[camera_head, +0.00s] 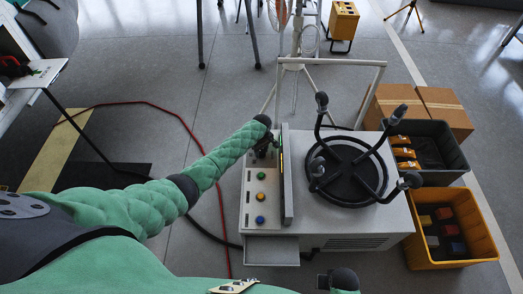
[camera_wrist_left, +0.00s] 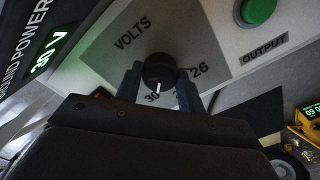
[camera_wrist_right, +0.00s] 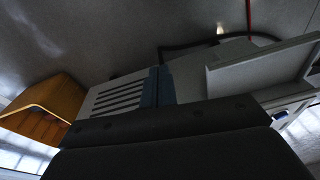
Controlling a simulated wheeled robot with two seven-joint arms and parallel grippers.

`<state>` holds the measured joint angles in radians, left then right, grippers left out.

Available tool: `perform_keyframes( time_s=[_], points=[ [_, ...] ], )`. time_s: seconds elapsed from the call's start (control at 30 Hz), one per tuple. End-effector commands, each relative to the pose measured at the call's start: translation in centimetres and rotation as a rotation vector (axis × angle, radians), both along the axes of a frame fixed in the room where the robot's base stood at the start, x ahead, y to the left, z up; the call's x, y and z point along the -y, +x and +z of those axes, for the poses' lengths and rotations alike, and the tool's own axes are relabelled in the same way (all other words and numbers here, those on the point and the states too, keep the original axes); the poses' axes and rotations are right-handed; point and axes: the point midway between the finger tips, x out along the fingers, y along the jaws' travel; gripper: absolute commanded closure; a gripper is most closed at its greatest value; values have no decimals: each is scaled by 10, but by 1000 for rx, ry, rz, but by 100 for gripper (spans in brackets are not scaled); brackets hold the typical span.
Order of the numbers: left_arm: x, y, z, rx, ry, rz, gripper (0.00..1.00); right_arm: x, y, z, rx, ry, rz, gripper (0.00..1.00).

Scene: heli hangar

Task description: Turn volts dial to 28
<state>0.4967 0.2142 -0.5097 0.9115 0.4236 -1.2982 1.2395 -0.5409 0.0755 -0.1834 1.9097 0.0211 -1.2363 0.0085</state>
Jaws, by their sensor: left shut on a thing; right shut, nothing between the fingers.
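The black volts dial (camera_wrist_left: 160,68) is on the ground power panel, under the word VOLTS, in the left wrist view. Its white mark points near the 30. The 26 shows to the right, and the label between them is mostly hidden by a finger. My left gripper (camera_wrist_left: 159,84) has a blue finger on each side of the dial and is shut on it. In the head view my left gripper (camera_head: 264,148) is at the panel's far end, mostly hidden by its wrist. My right gripper (camera_wrist_right: 158,86) is shut and empty, near the unit's vented side.
A green display (camera_wrist_left: 47,55) beside the dial is cut off and seems to show 30 V. A green button (camera_wrist_left: 259,10) sits near OUTPUT. The unit (camera_head: 345,226) carries a black reel (camera_head: 347,188). An orange crate (camera_head: 465,264) stands right. A red cable (camera_head: 190,128) crosses the floor.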

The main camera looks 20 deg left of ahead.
Motion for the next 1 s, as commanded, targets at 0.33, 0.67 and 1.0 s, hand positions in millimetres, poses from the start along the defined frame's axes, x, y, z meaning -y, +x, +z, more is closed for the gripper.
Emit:
perform_keyframes(
  time_s=[0.33, 0.67, 1.0],
  points=[
    [3, -1, 3, -3, -3, 265, 84, 15, -24, -83, -3, -17, -1, 100],
    [2, -1, 1, -3, -1, 548, 84, 25, -30, -128, 24, -29, 5, 100],
    [1, -1, 0, -2, 0, 729, 84, 30, -35, -148, 37, -34, 8, 100]
  ],
)
